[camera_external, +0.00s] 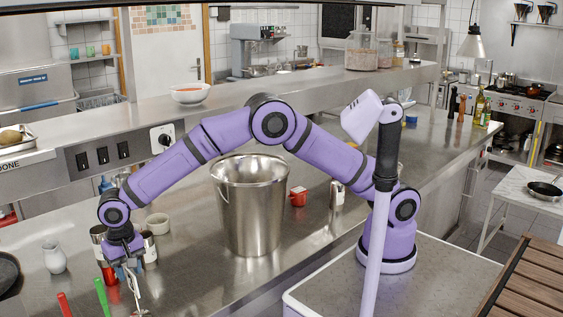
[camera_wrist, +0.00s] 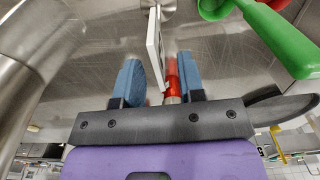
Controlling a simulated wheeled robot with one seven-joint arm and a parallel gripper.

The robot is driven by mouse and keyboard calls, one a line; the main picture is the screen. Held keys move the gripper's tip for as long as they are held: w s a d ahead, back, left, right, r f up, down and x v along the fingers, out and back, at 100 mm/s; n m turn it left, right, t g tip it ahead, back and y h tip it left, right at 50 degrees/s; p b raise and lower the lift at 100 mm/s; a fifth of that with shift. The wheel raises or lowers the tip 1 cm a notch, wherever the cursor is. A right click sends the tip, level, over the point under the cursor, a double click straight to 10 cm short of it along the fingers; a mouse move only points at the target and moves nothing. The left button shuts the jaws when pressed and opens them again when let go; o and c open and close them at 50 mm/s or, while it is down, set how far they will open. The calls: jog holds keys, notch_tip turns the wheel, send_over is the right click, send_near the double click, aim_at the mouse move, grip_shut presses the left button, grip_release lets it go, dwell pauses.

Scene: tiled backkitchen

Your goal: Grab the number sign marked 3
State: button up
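A thin white upright plate (camera_wrist: 154,42), seen nearly edge-on in the wrist view, looks like the number sign; its numeral cannot be read. In the external view a narrow pale piece (camera_external: 135,287) just below my gripper appears to be the same sign. My gripper (camera_external: 125,267) points down over the left end of the steel counter. In the wrist view its two blue fingertips (camera_wrist: 160,80) are spread apart. No contact shows.
A red object (camera_wrist: 172,72) shows between the fingers, behind the plate. A green utensil (camera_wrist: 280,38) lies close on the right; it also shows in the external view (camera_external: 102,298). A white jug (camera_external: 54,256) stands left, and a large steel pot (camera_external: 250,215) stands mid-counter.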

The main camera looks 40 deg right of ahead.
aim_at(132, 280)
notch_tip(132, 280, down, 4)
jog(key=shift+s+r, duration=0.15)
jog(key=shift+r, duration=0.05)
jog(key=shift+c, duration=0.4)
grip_shut()
jog(key=shift+r, duration=0.1)
